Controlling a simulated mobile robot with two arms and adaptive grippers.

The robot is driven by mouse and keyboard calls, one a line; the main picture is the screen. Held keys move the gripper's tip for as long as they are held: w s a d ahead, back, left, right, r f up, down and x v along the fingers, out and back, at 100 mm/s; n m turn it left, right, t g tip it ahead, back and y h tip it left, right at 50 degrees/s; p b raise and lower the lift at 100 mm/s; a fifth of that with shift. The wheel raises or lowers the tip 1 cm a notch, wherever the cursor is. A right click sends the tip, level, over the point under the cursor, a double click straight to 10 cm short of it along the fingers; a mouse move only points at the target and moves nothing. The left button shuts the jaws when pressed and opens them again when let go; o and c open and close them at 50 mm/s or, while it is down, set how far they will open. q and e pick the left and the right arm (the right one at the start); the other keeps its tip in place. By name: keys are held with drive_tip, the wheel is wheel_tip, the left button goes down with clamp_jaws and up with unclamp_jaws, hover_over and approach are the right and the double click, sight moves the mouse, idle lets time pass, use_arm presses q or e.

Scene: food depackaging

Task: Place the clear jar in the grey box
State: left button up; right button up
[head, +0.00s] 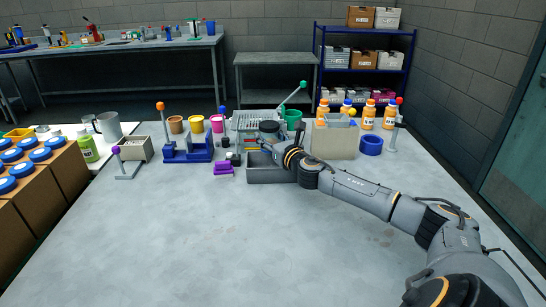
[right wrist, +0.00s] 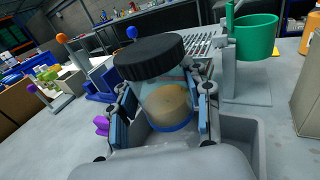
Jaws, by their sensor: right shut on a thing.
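The clear jar (right wrist: 166,104) has a black lid (right wrist: 150,57) and light-brown contents; it is tilted in the right wrist view. My right gripper (right wrist: 166,120) is shut on the jar, with a finger on each side of its body. In the head view the jar's dark lid (head: 268,127) shows at the end of my right arm, and the gripper partly hides the jar. The grey box (head: 266,177) stands on the table just below the gripper. Its rim also shows in the right wrist view (right wrist: 242,122), under and beside the jar. My left gripper is not in view.
Behind the box are a green cup (head: 293,115) and a grey rack (head: 248,118). A purple piece (head: 223,168) and a blue stand (head: 188,153) are to its left. A beige block (head: 334,142) and orange bottles (head: 368,116) are to its right. The front table area is clear.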

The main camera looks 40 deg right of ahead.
drive_tip(key=shift+s+f, duration=0.9)
drive_tip(key=shift+f, duration=0.25)
drive_tip(key=shift+f+b, duration=0.35)
drive_tip(key=shift+f, duration=1.05)
drive_tip(key=shift+f+b, duration=0.5)
drive_tip(key=shift+f, duration=0.1)
drive_tip(key=o, duration=1.2)
drive_tip(key=shift+f, duration=0.15)
drive_tip(key=shift+o, duration=0.2)
